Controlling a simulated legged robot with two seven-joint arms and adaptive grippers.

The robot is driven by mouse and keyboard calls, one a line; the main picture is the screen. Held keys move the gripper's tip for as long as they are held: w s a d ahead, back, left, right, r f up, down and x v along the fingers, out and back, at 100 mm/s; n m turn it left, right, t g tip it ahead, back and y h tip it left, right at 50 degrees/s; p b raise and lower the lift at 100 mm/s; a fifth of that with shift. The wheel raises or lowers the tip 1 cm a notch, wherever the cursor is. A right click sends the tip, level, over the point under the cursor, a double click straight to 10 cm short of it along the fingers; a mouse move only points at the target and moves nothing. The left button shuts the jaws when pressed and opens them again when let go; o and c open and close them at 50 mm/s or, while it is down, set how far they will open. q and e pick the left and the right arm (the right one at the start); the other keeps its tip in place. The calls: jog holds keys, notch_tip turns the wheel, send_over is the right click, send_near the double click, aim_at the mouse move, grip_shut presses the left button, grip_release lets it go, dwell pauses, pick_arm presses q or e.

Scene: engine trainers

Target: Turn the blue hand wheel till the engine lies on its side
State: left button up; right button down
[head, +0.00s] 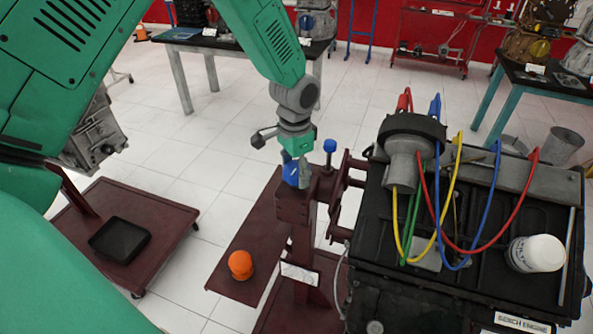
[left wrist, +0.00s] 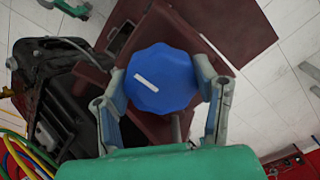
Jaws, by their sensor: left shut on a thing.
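The blue hand wheel (left wrist: 162,80) with a white mark fills the middle of the left wrist view. In the head view a part of the blue wheel (head: 291,172) shows at the top of the dark red stand. My left gripper (head: 298,172) is shut on the wheel from above, with a finger on each side of it in the left wrist view (left wrist: 160,92). The black engine (head: 470,230) stands upright on the right, mounted beside the stand, with coloured leads on top. The stand's post (head: 303,245) is below the wheel. My right gripper is not in view.
A smaller blue knob (head: 329,147) stands close to the right of my gripper. An orange object (head: 240,265) sits on the stand's base. A dark red cart (head: 165,225) with a black tray (head: 119,239) is at the left. A white container (head: 537,254) is on the engine.

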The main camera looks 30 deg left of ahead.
pick_arm(q)
jog(key=m, duration=0.4)
jog(key=shift+w+a+r+m, duration=0.15)
jog(key=shift+w+m, duration=0.15)
jog(key=m, duration=0.3)
jog(key=shift+m, duration=0.4)
jog(key=m, duration=0.4)
jog(key=shift+w, duration=0.15)
jog(key=shift+m, duration=2.2)
jog(key=shift+w, duration=0.1)
jog(key=o, duration=1.2)
jog(key=shift+a, duration=0.1)
